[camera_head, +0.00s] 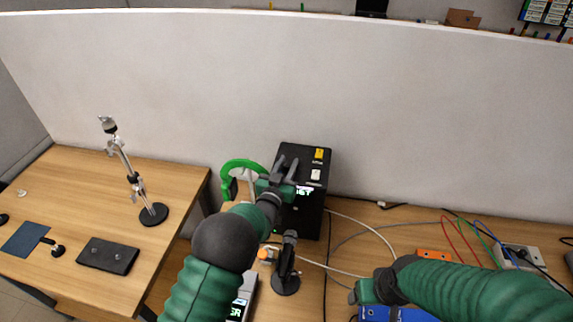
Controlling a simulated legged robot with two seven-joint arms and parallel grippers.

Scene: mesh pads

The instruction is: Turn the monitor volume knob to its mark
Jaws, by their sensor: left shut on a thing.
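The black box that looks like the monitor (313,222) stands against the grey partition, with yellow and white labels on its top and bright lettering on its front. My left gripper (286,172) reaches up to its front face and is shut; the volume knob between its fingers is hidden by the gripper. I cannot see the mark or the knob's angle. My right gripper (358,292) is low at the right, over the desk beside a blue object (395,315); its fingers are too unclear to tell if they are open.
A green clamp-like ring (240,164) is just left of the monitor. A small black stand (286,282) and a device with lit digits (244,295) are in front. Several cables, an orange block (433,255) and a grey socket box (520,257) lie right. A metal stand (154,213) is on the left desk.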

